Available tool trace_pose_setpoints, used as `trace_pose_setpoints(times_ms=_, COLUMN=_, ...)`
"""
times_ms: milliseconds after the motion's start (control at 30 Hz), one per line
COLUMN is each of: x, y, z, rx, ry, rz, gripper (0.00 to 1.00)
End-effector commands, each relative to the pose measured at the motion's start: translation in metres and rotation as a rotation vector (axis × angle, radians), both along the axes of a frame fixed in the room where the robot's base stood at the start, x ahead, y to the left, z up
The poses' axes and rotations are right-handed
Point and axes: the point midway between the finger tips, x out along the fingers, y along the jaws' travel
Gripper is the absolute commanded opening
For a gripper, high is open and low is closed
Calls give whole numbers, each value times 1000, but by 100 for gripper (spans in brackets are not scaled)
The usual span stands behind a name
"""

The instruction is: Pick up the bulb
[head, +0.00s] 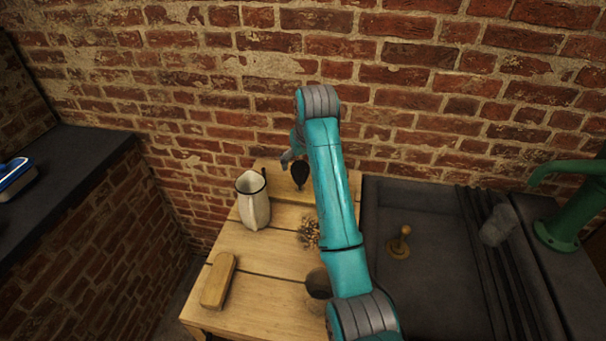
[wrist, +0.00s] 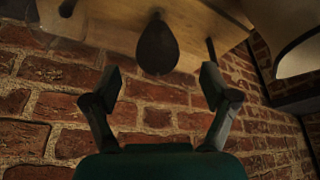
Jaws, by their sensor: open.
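The bulb (head: 300,171) is dark and rounded, tapering to one end, at the back of the wooden table (head: 265,285), close to the brick wall. In the wrist view the bulb (wrist: 157,46) lies ahead of the gap between my fingers, near the table's edge. My gripper (wrist: 161,82) is open, with one finger to each side of the bulb's line and nothing between them. The bulb appears clear of both fingers. In the head view my gripper (head: 288,157) is small and partly hidden by my arm, just left of the bulb.
A white jug (head: 254,205) with a dark rim stands left of the bulb. A wooden block (head: 218,281) lies at the front left. A bristly bunch (head: 308,233) and a round brown thing (head: 318,284) sit beside my arm. A dark sink (head: 420,285) and green pump (head: 567,215) are right.

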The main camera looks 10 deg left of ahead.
Motion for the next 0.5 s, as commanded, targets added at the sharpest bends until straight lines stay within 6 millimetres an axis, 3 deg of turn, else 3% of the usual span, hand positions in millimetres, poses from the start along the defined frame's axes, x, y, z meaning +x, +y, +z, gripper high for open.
trace_pose_setpoints(times_ms=333, x=9, y=3, z=-27, rx=-1, ry=-1, rz=-3, gripper=85)
trace_pose_setpoints(times_ms=500, x=17, y=5, z=-50, rx=-1, ry=0, rz=-3, gripper=85)
